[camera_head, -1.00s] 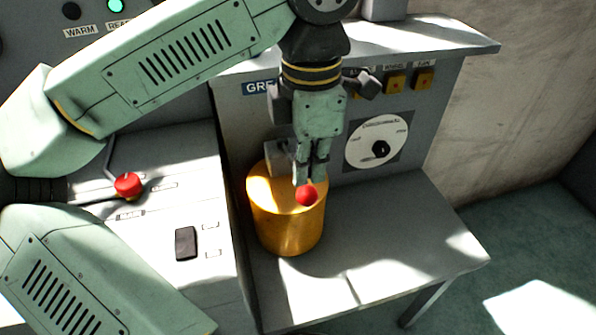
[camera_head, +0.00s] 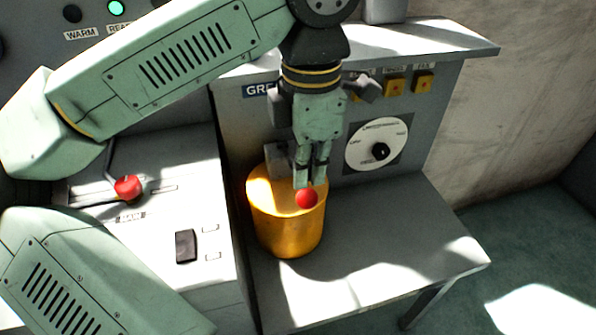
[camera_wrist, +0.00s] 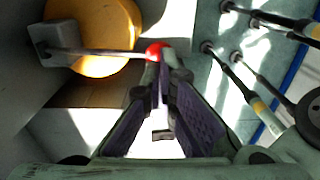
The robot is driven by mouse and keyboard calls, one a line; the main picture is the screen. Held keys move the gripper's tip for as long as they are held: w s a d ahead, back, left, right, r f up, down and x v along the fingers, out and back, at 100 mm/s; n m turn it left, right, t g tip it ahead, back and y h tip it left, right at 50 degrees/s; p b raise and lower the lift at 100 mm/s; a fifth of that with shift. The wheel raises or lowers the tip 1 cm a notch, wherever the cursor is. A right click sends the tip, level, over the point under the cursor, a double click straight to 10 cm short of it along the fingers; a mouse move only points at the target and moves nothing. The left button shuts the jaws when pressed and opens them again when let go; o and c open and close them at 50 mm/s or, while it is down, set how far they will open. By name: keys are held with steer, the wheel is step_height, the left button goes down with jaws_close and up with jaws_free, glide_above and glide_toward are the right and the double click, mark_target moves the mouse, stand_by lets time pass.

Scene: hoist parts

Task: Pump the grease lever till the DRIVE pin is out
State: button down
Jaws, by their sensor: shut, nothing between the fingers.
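The grease lever is a thin metal rod (camera_wrist: 100,53) with a red ball knob (camera_head: 306,198), running from a grey block (camera_wrist: 52,42) beside a yellow cylinder (camera_head: 285,228). In the head view the knob shows in front of the cylinder's upper right side. My gripper (camera_head: 311,186) points down with its fingers together just above the knob. In the wrist view the knob (camera_wrist: 155,51) is at the fingertips; whether they touch it I cannot tell. No DRIVE pin can be made out; my arm covers part of the labelled panel.
The panel behind has a white dial (camera_head: 378,146) and yellow switches (camera_head: 395,83) at its upper right. A red knob (camera_head: 127,187) and a black rocker switch (camera_head: 186,245) are on the left console. The shelf right of the cylinder is clear.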

mark_target(305, 203)
steer(key=shift+f, duration=0.1)
steer(key=shift+w+a+f+b, duration=0.1)
steer(key=shift+w+f+b, duration=0.1)
steer(key=shift+f+b, duration=1.8)
steer(key=shift+w+a+f+b, duration=0.1)
steer(key=shift+w+f+b, duration=0.1)
steer(key=shift+f+b, duration=1.8)
steer(key=shift+f+p, duration=0.2)
steer(key=shift+p, duration=0.15)
steer(key=shift+r, duration=0.1)
steer(key=shift+s+d+r+p, duration=0.1)
steer(key=shift+s+r+p, duration=0.05)
steer(key=shift+r+p, duration=1.05)
steer(key=shift+s+d+r+p, duration=0.15)
steer(key=shift+r+p, duration=0.7)
steer(key=shift+r, duration=0.8)
steer(key=shift+s+a+r+p, duration=0.1)
steer(key=shift+s+r+p, duration=0.05)
steer(key=shift+r+p, duration=1.05)
steer(key=shift+r, duration=0.15)
